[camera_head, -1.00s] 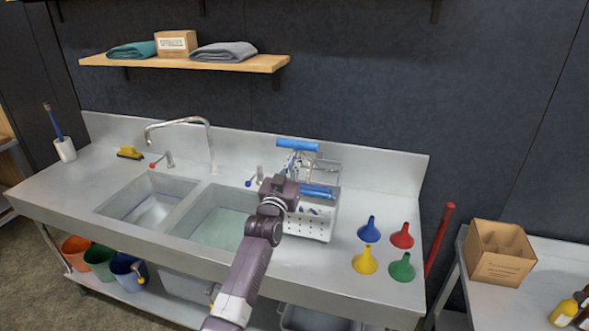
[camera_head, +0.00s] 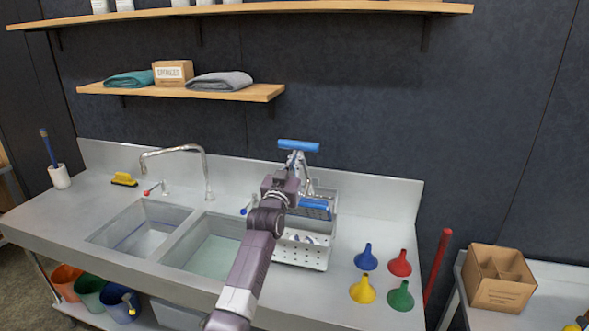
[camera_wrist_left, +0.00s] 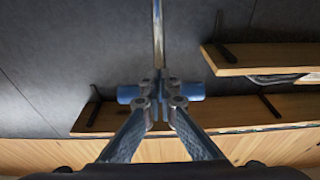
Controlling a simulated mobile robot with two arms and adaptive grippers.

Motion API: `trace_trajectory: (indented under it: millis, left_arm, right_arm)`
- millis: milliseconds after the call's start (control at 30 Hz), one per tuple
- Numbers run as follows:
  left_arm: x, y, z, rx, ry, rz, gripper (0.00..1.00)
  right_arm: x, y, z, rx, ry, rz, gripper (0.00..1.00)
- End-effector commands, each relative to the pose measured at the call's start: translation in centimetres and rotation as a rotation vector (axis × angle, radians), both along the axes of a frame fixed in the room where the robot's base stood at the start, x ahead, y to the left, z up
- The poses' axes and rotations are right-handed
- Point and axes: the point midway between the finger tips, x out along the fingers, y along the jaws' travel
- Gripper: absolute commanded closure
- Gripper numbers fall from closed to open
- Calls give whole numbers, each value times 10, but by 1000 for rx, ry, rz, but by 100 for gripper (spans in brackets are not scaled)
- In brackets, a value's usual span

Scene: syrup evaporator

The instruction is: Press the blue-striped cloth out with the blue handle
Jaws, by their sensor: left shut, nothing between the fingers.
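The blue handle (camera_head: 298,145) is a short horizontal bar on top of a metal press at the back of the counter, right of the sinks. It also shows in the wrist view (camera_wrist_left: 190,91), behind my fingertips. My left gripper (camera_head: 298,165) is just below the handle in the head view. Its fingers (camera_wrist_left: 158,102) are shut and empty, close in front of the bar; I cannot tell whether they touch it. A white perforated basket (camera_head: 302,257) stands below. Blue-and-white material (camera_head: 308,238), possibly the striped cloth, shows in it, partly hidden. A blue part (camera_head: 314,209) is above it.
Two sinks (camera_head: 212,257) and a faucet (camera_head: 180,150) lie left of the press. Funnels stand to the right, including a blue one (camera_head: 366,258) and a yellow one (camera_head: 362,291). A wooden shelf (camera_head: 230,95) is on the wall. The counter between basket and funnels is clear.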

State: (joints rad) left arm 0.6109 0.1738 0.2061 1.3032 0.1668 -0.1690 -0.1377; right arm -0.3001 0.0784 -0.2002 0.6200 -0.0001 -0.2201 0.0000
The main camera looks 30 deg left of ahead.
Motion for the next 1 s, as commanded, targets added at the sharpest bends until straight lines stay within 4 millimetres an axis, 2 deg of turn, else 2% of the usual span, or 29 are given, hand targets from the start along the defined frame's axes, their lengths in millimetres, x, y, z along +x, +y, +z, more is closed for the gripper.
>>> trace_trajectory:
  millis: [33,300,800,1000]
  left_arm:
    - [0,0,5,2,-9,1,100]
    - [2,1,8,3,-12,1,100]
    - [54,15,60,3,-20,2,100]
    - [58,16,67,3,-21,3,100]
  right_arm:
    - [0,0,0,0,0,0,60]
    - [0,0,0,0,0,0,60]
    - [0,-1,-16,-1,0,0,60]
    - [0,-1,-16,-1,0,0,60]
